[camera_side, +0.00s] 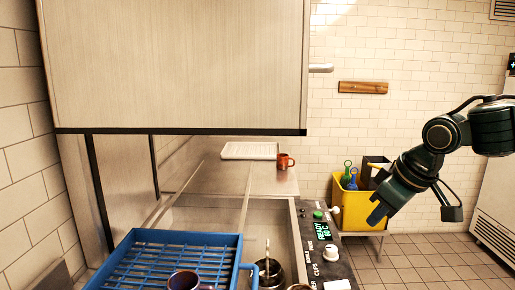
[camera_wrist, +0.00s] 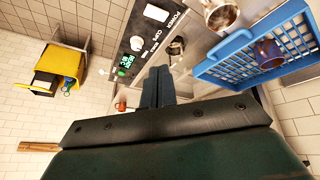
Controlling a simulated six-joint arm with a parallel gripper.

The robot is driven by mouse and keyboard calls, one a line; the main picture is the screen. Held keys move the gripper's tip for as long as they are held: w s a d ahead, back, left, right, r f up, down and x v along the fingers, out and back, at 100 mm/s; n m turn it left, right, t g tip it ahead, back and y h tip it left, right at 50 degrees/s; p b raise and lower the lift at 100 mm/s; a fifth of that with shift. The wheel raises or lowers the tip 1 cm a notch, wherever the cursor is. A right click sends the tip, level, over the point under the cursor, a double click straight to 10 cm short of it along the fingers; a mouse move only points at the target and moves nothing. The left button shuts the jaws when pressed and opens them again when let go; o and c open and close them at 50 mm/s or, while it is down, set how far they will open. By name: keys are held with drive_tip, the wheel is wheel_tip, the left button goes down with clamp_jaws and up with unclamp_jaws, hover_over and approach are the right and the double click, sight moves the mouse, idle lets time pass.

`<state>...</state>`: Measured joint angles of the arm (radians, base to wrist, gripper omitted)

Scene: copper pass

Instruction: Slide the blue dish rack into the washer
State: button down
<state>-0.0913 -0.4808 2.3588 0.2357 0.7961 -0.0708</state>
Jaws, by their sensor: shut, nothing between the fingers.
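The blue dish rack (camera_side: 150,248) sits at the lower left of the side view, its near part cut off by the frame edge, with a dark mug (camera_side: 183,281) in it. In the wrist view the rack (camera_wrist: 222,72) is at the upper right. The washer's big metal hood (camera_side: 175,65) is raised, with open space beneath it. Metal rails run under the hood behind the rack. My gripper (camera_side: 374,215) is in the air to the right of the control panel, well apart from the rack. Its fingers (camera_wrist: 157,82) are together and empty.
A control panel (camera_side: 325,245) with knobs and a lit display lies right of the basin. A red mug (camera_side: 285,161) and a white tray (camera_side: 249,150) stand on the far counter. A yellow bin (camera_side: 352,210) stands behind my gripper. Pots (camera_side: 270,272) sit beside the rack.

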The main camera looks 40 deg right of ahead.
drive_tip(key=w+f+h, duration=0.2)
drive_tip(key=w+h, duration=0.1)
drive_tip(key=w, duration=0.6)
drive_tip(key=w+f+h, duration=0.2)
drive_tip(key=w, duration=0.7)
drive_tip(key=w+a+f+n+t+y, duration=0.1)
drive_tip(key=w+a+f+n+y, duration=0.1)
drive_tip(key=w+a, duration=0.6)
drive_tip(key=w+a+f+n+t+y, duration=0.1)
drive_tip(key=w+a+f+n+y, duration=0.2)
drive_tip(key=w+a, duration=0.6)
drive_tip(key=a+f+n, duration=0.2)
drive_tip(key=a+n, duration=0.1)
drive_tip(key=a, duration=0.2)
drive_tip(key=shift+f+y, duration=0.3)
drive_tip(key=shift+f, duration=0.1)
approach(186, 243)
drive_tip(key=a+f, duration=0.1)
drive_tip(key=f, duration=0.2)
drive_tip(key=a+f, duration=0.1)
drive_tip(key=shift+w+a+f, duration=0.1)
drive_tip(key=shift+a+f, duration=0.1)
drive_tip(key=shift+a, duration=0.1)
drive_tip(key=shift+w+d+f, duration=0.2)
drive_tip(key=shift+w+d, duration=0.45)
drive_tip(key=shift+w, duration=0.1)
drive_tip(key=shift+w+d, duration=0.8)
drive_tip(key=shift+w, duration=0.05)
